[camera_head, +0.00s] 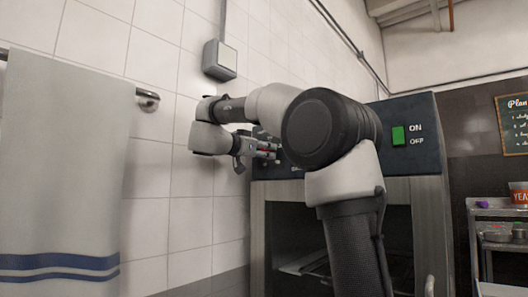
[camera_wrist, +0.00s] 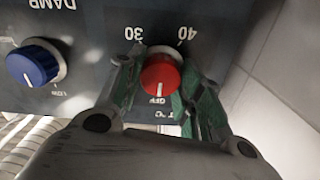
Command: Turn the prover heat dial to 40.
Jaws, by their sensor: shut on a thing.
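The red heat dial (camera_wrist: 160,74) sits on the prover's dark blue panel (camera_wrist: 95,25), which appears upside down in the wrist view. The labels 30 and 40 are beyond the dial, with OFF and T °C on its near side. The dial's white mark points down in the picture, at OFF. My gripper (camera_wrist: 163,72) is shut on the dial, one finger on each side. In the head view my gripper (camera_head: 266,151) reaches the left part of the prover front (camera_head: 259,225), and my arm hides much of the panel.
A blue DAMP dial (camera_wrist: 36,63) is left of the red one in the wrist view. In the head view, a green ON/OFF switch (camera_head: 398,136) is on the panel's right. A towel (camera_head: 62,170) hangs at left, and a grey wall box (camera_head: 220,60) is above my gripper.

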